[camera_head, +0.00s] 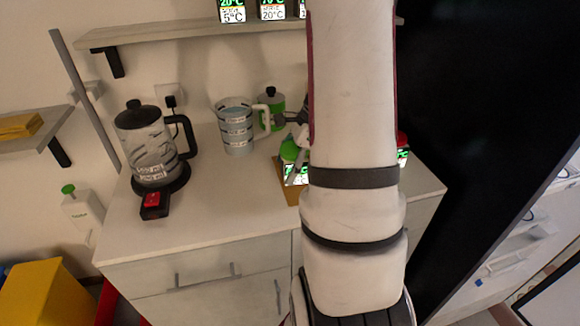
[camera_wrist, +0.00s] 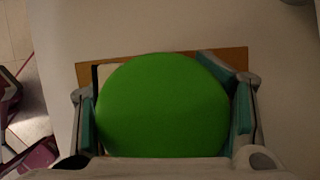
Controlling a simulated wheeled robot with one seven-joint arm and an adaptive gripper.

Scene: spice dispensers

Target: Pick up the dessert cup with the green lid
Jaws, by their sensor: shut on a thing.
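The dessert cup with the green lid (camera_wrist: 165,105) fills the middle of the wrist view, its round lid seen from above. My gripper (camera_wrist: 164,118) has one finger on each side of the lid and is shut on the cup. In the head view the green lid (camera_head: 289,150) and a printed label below it show just left of my arm, which hides the rest of the cup and most of my gripper. A brown board (camera_wrist: 238,58) lies under or behind the cup; I cannot tell whether the cup touches it.
A kettle (camera_head: 150,148) on a dark base, a measuring jug (camera_head: 235,130) and a green container (camera_head: 273,106) stand on the counter (camera_head: 225,190). A red-topped item (camera_head: 402,142) shows right of my arm. A shelf (camera_head: 180,32) runs above.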

